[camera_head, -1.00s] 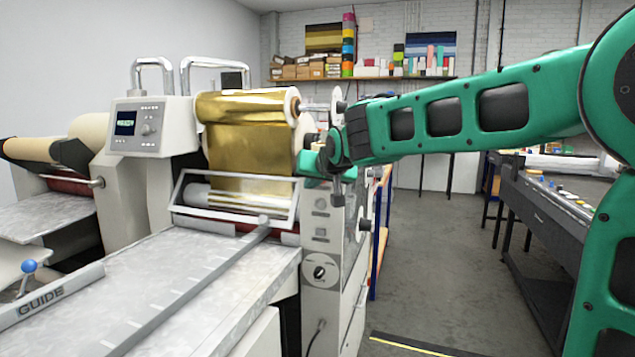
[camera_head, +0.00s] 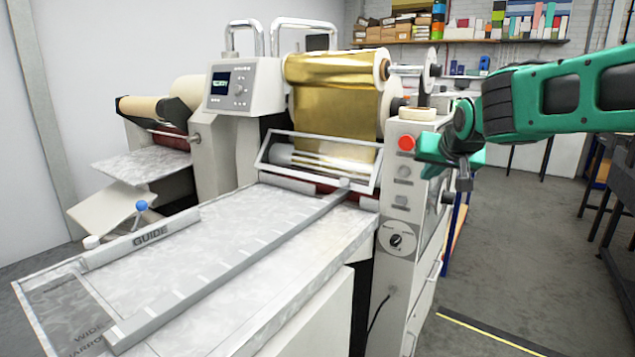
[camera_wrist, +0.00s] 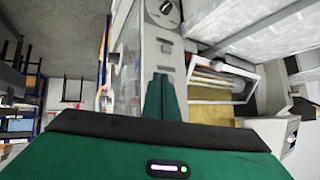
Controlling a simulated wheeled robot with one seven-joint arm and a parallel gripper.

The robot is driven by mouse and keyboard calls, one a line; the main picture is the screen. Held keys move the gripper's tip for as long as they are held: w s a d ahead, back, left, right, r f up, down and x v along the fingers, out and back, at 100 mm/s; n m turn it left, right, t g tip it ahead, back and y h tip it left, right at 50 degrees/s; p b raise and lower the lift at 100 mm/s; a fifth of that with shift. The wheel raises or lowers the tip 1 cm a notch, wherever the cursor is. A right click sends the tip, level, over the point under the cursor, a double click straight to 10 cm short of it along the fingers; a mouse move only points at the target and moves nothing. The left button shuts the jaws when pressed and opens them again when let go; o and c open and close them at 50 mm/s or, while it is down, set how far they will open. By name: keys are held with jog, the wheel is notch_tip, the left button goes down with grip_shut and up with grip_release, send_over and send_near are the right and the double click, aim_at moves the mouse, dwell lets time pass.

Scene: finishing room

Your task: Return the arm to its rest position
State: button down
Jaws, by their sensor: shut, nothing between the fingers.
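My green arm reaches in from the right in the head view, and my gripper (camera_head: 463,180) hangs in front of the laminating machine's right-hand control panel (camera_head: 402,240). The red button (camera_head: 406,143) on that panel shows just left of my gripper. In the wrist view my gripper's green fingers (camera_wrist: 161,82) are together with nothing between them, pointing toward the panel. I cannot tell exactly how far they are from the panel.
The machine carries a gold foil roll (camera_head: 335,85) and a feed table (camera_head: 215,250) with a guide bar. A shelf (camera_head: 460,42) with boxes is on the back wall. The floor (camera_head: 510,240) right of the machine is clear, with dark benches at the far right.

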jog(key=s+d+f+m+g+h, duration=0.1)
jog(key=s+d+f+g, duration=0.1)
jog(key=s+d+f, duration=0.4)
jog(key=s+d+f+g, duration=0.2)
jog(key=s+d, duration=0.1)
jog(key=s, duration=0.4)
jog(key=s+d+f+m+g+y, duration=0.1)
jog(key=s+f+g, duration=0.2)
jog(key=s, duration=1.1)
jog(key=s+d+f+m+g+y, duration=0.1)
jog(key=s+f+g, duration=0.2)
jog(key=s+f, duration=0.6)
jog(key=s, duration=0.6)
jog(key=shift+d, duration=0.2)
